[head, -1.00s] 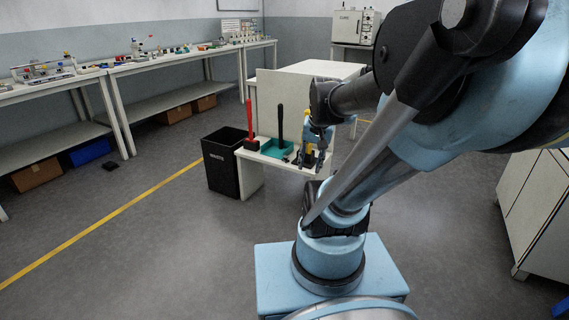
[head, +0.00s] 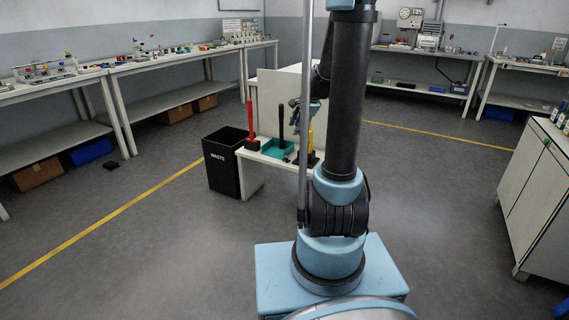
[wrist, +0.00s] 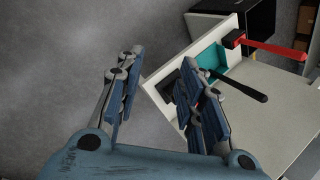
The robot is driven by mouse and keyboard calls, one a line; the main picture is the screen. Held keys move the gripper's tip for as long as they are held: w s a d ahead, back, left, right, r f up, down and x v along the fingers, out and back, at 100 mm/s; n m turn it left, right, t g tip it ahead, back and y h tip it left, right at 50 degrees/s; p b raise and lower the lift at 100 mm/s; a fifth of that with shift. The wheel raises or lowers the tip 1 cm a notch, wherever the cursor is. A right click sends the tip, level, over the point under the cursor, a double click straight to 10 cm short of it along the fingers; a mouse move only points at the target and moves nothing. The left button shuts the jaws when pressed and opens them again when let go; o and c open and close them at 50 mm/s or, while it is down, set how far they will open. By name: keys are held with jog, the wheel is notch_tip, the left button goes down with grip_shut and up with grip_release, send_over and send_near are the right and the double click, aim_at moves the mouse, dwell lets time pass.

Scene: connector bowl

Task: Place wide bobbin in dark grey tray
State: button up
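My gripper (wrist: 160,68) is open, its fingers spread wide with only floor and table edge seen between them. In the head view it (head: 297,106) hangs above the low white table, partly behind my arm. A dark tray (head: 316,154) stands at the table's right end with a yellow post at it, partly behind my arm. In the wrist view a dark tray-like shape (wrist: 172,84) lies near the table edge, mostly covered by the right finger. I cannot pick out a wide bobbin for certain in either view.
A teal tray (head: 268,149) with a dark upright post (head: 281,122) is in the table's middle. A red post on a black base (head: 250,118) stands at its left end. A black waste bin (head: 222,170) stands left of the table. A white panel rises behind.

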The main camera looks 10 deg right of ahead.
jog(key=w+d+f+m+t+y, duration=0.15)
jog(key=w+f+m, duration=0.25)
jog(key=w, duration=0.4)
jog(key=w+d+f+m+h, duration=0.1)
jog(key=w+d+f+m, duration=0.15)
jog(key=w+f, duration=0.4)
jog(key=m+t+y, duration=0.1)
jog(key=m+t, duration=0.1)
jog(key=m, duration=0.6)
send_near(288, 157)
jog(key=shift+g, duration=0.25)
jog(key=w, duration=0.1)
jog(key=w+a+f, duration=0.1)
jog(key=w+f, duration=0.1)
jog(key=shift+w+a+f, duration=0.2)
jog(key=shift+a, duration=0.15)
jog(key=shift+x, duration=2.65)
jog(key=shift+s+a, duration=0.1)
jog(key=shift+c, duration=0.2)
jog(key=c, duration=0.6)
jog(key=shift+r, duration=0.1)
jog(key=shift+c, duration=0.2)
